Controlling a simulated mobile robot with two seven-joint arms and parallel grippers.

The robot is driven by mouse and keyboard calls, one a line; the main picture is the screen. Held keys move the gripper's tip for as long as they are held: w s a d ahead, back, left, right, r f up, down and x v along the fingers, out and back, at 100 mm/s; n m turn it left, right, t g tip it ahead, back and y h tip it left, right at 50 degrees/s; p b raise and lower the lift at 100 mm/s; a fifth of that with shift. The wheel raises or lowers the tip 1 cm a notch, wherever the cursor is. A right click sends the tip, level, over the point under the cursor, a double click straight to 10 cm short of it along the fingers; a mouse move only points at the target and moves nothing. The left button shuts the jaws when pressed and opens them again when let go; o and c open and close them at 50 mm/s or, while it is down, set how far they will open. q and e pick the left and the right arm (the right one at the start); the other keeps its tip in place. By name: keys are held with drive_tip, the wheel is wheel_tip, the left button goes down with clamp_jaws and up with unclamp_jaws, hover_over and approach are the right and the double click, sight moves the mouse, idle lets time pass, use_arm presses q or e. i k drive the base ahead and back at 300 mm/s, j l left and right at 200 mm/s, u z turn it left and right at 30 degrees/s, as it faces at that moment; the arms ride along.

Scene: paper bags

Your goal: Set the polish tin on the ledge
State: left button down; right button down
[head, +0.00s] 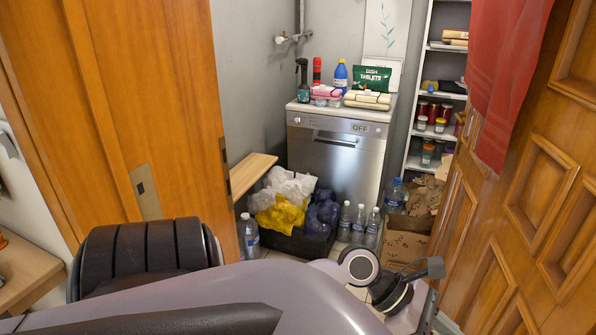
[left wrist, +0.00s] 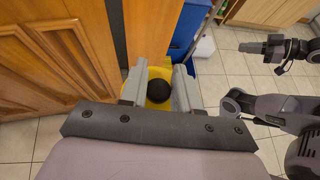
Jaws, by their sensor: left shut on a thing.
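In the left wrist view my left gripper (left wrist: 159,88) is shut on a round yellow thing with a black top, which I take to be the polish tin (left wrist: 158,103). Its two grey fingers stand on either side of it, above the tiled floor. The tin does not show in the head view. A wooden ledge (head: 252,174) juts from the wall left of the dishwasher in the head view, with its top bare. My right gripper (left wrist: 252,47) shows at the upper right of the left wrist view, seemingly empty; its jaw opening is unclear.
A wooden door (head: 150,90) and a panelled door (head: 535,200) flank the opening. The dishwasher (head: 340,160) carries bottles and packs. Bags (head: 285,200) and bottles (head: 360,220) crowd the floor below the ledge. Shelves (head: 437,95) stand at the right.

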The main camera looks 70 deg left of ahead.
sight(240, 181)
drive_tip(key=i+j+u, duration=1.2)
drive_tip(key=i+u, duration=0.65)
drive_tip(key=i+l+u, duration=0.2)
drive_tip(key=i+u, duration=0.25)
drive_tip(key=i, duration=0.2)
drive_tip(key=i+l+u, duration=0.2)
drive_tip(key=i+u, duration=0.15)
drive_tip(key=u, duration=0.15)
drive_tip(key=i+l+u, duration=0.35)
drive_tip(key=u, duration=0.15)
drive_tip(key=i+j+u, duration=0.1)
drive_tip(key=j, duration=0.15)
